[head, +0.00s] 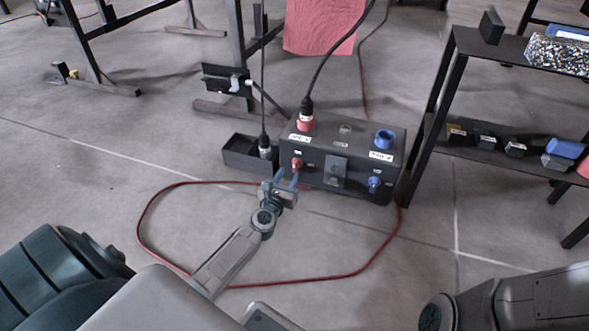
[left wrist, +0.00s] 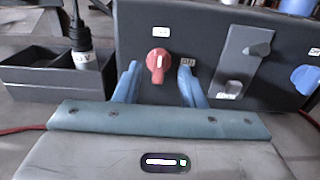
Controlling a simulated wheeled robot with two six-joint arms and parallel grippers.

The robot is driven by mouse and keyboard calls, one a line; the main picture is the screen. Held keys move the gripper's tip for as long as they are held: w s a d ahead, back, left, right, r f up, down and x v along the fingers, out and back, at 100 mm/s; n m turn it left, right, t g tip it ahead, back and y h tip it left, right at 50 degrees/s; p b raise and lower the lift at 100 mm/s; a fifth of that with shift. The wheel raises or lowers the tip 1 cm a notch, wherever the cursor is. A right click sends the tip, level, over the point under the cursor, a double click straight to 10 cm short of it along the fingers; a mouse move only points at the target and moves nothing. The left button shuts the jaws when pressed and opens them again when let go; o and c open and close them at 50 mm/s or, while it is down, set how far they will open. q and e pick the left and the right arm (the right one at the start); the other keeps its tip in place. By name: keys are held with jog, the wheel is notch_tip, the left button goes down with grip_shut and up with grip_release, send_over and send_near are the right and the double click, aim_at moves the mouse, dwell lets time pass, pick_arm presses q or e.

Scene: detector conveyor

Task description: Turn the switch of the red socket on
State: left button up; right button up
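The dark power box (head: 341,148) stands on the floor. Its red socket (head: 306,121) on top has a black plug and cable in it. The red switch (head: 297,163) is on the front face below; it also shows in the left wrist view (left wrist: 158,63), its handle and white mark roughly upright. My left gripper (head: 287,177) is in front of the switch, open. In the left wrist view its blue fingers (left wrist: 157,84) stand either side of the switch, with gaps visible. Whether the fingertips reach past the knob is unclear. My right gripper is out of view.
A blue socket (head: 384,139) and blue switch (head: 375,183) are on the box's right side. A black open bin (head: 241,158) with a hanging cable connector stands left of it. A red cable (head: 140,232) loops on the floor. A shelf (head: 487,152) stands close on the right.

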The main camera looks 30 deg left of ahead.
aim_at(294, 165)
pick_arm(q)
jog(key=shift+b+x, duration=0.55)
jog(key=shift+x, duration=2.15)
grip_shut()
